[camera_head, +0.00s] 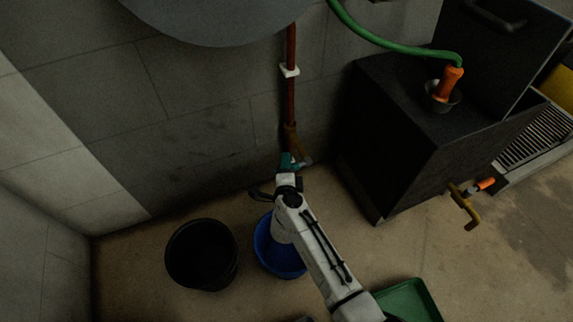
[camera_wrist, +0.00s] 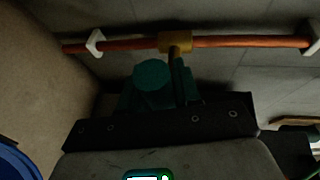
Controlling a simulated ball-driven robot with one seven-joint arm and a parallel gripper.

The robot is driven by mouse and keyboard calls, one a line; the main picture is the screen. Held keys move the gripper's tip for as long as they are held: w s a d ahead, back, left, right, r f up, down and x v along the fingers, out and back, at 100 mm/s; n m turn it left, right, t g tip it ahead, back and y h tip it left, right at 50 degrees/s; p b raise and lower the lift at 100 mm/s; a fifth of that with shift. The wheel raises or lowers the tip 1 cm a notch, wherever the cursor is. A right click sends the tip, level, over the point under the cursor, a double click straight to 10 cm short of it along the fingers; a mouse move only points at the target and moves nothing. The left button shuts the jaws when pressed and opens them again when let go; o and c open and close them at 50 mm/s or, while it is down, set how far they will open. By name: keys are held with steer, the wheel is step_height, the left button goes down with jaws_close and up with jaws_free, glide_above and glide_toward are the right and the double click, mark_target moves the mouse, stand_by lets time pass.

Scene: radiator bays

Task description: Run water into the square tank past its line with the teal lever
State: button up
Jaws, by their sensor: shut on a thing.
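The teal lever (camera_head: 290,160) sits on a valve at the foot of the vertical copper pipe against the wall. It fills the middle of the wrist view (camera_wrist: 152,85), below a brass fitting on the pipe. My gripper (camera_head: 287,178) is at the lever and shut on it; the fingers are mostly hidden. A black square tank (camera_head: 390,135) stands to the right, with an open lid. A green hose (camera_head: 390,42) ends in an orange nozzle (camera_head: 449,82) set in a cup-like neck on the tank's top. No level line or water shows.
A black bucket (camera_head: 200,255) and a blue bucket (camera_head: 268,250) stand on the floor by my arm. A green tray (camera_head: 412,300) lies at the bottom. A brass tap (camera_head: 463,205) with an orange handle sticks out right of the tank. A large grey round vessel (camera_head: 215,15) hangs overhead.

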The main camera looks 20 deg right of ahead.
jaws_close()
steer(key=shift+r+p, duration=0.15)
steer(key=shift+p, duration=0.25)
steer(key=d+r+m+g+y+p, duration=0.1)
steer(key=d+r+m+y+p, duration=0.4)
steer(key=m+p, duration=0.5)
steer(key=shift+r+m+g+y+p, duration=0.4)
steer(key=shift+y+p, duration=0.9)
steer(key=shift+p, duration=3.3)
steer(key=shift+r, duration=0.15)
